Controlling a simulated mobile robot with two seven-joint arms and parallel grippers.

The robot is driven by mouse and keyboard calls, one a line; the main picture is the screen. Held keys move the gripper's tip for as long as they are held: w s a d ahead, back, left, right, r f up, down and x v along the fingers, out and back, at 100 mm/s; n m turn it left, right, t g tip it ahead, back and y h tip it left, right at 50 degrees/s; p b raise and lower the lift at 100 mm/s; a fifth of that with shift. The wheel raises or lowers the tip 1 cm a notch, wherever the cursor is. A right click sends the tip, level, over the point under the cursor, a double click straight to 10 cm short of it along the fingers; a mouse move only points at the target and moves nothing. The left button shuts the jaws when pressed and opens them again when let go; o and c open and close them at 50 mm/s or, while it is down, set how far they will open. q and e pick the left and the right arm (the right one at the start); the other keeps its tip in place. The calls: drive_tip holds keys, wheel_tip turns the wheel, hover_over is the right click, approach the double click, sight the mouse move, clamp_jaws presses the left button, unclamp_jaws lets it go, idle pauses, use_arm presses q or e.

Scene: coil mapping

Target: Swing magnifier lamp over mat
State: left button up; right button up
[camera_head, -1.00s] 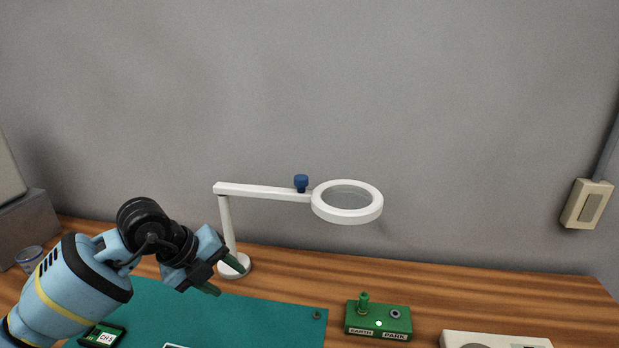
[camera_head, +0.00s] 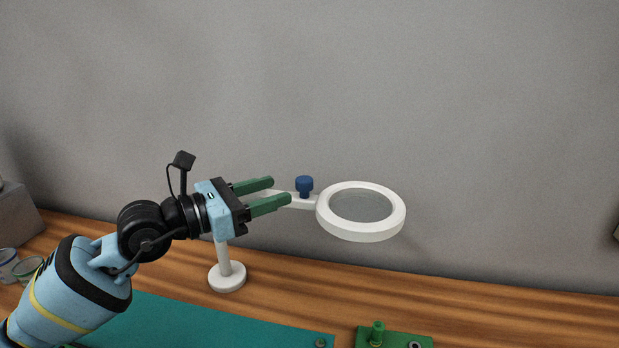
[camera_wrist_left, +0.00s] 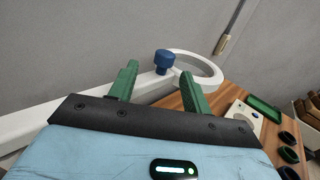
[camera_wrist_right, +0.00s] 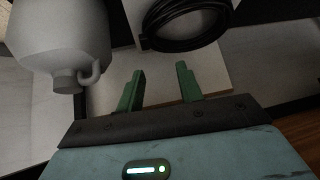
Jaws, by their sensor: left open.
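The white magnifier lamp has a ring head (camera_head: 398,218) at the end of a level arm, with a blue knob (camera_head: 304,186) near the ring. Its post rises from a round base (camera_head: 227,278) behind the teal mat (camera_head: 200,326). My left gripper (camera_head: 282,191) is open, its green fingers level and pointing right at the knob, in front of the lamp arm. In the left wrist view the knob (camera_wrist_left: 164,60) shows beyond and between the fingertips, with the ring (camera_wrist_left: 210,72) behind. My right gripper (camera_wrist_right: 160,72) is open and empty, away from the lamp.
A green terminal block (camera_head: 392,338) sits right of the mat on the wooden bench (camera_head: 480,310). Small jars (camera_head: 27,268) stand at the far left. The right wrist view shows a grey jug (camera_wrist_right: 62,40) and a black coil (camera_wrist_right: 185,25) near the right fingers.

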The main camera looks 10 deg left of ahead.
sight(297, 183)
use_arm(q)
drive_tip(key=shift+s+d+r, duration=0.2)
drive_tip(key=shift+s+r, duration=0.2)
drive_tip(key=x, duration=0.6)
drive_tip(key=shift+w+f+p, duration=0.1)
drive_tip(key=shift+f+p, duration=0.05)
drive_tip(key=shift+p, duration=0.25)
drive_tip(key=shift+w+d, duration=0.45)
drive_tip(key=shift+f, duration=0.1)
use_arm(e)
drive_tip(key=shift+s+r, duration=0.3)
drive_tip(key=shift+r, duration=0.15)
use_arm(q)
drive_tip(key=shift+c, duration=0.3)
clamp_jaws()
